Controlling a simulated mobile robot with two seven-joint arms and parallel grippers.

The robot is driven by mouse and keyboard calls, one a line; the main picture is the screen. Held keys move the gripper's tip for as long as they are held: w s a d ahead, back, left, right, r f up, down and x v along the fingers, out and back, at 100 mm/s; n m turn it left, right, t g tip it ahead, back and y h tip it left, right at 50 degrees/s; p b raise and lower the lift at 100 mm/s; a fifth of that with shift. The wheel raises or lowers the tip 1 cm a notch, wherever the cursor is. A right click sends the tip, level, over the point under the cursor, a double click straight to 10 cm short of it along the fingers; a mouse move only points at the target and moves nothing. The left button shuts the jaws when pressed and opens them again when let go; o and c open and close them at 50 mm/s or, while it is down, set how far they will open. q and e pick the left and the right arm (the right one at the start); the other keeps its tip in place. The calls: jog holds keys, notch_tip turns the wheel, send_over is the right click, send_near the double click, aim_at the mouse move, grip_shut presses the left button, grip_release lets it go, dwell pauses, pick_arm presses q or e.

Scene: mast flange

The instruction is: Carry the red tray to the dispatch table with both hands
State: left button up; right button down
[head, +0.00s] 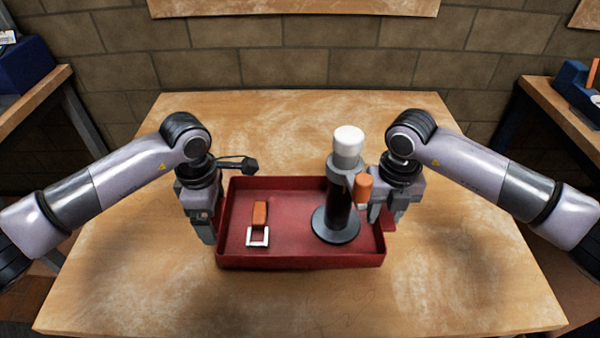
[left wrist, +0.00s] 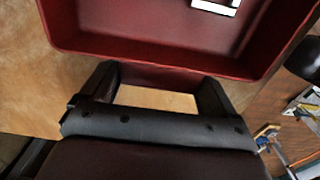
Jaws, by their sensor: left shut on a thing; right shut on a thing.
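The red tray (head: 300,262) is in the middle of the head view, level, over the wooden table. I cannot tell whether it touches the tabletop. My left gripper (head: 206,230) is shut on its left end; in the left wrist view the fingers (left wrist: 160,82) reach the tray's outer wall (left wrist: 150,62). My right gripper (head: 384,218) is shut on its right end, partly hidden by the load. In the tray stand a dark flanged post (head: 338,205) with a white top (head: 348,140) and, at left, an orange block (head: 259,214) with a silver loop (head: 258,237).
The wooden table (head: 450,270) is bare around the tray. An orange cylinder (head: 363,187) shows beside the post. Side benches stand at the left (head: 35,100) and right (head: 562,120), with blue objects on them. A brick wall (head: 300,65) closes the back.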

pick_arm(q)
jog(key=shift+f+b, duration=1.7)
jog(key=shift+f, duration=0.1)
pick_arm(e)
jog(key=shift+f, duration=1.8)
pick_arm(q)
jog(key=o, duration=0.9)
jog(key=shift+f, duration=0.15)
pick_arm(e)
jog(key=c, duration=1.1)
grip_release()
jog(key=shift+f, duration=0.15)
pick_arm(q)
jog(key=shift+o, duration=0.8)
pick_arm(e)
jog(key=o, duration=0.4)
pick_arm(q)
notch_tip(320, 180, up, 12)
jog(key=shift+r, duration=0.1)
pick_arm(e)
jog(key=shift+r, duration=0.2)
notch_tip(320, 180, up, 12)
jog(key=shift+f, duration=0.1)
pick_arm(q)
jog(key=shift+s, duration=0.1)
pick_arm(e)
jog(key=shift+s, duration=0.1)
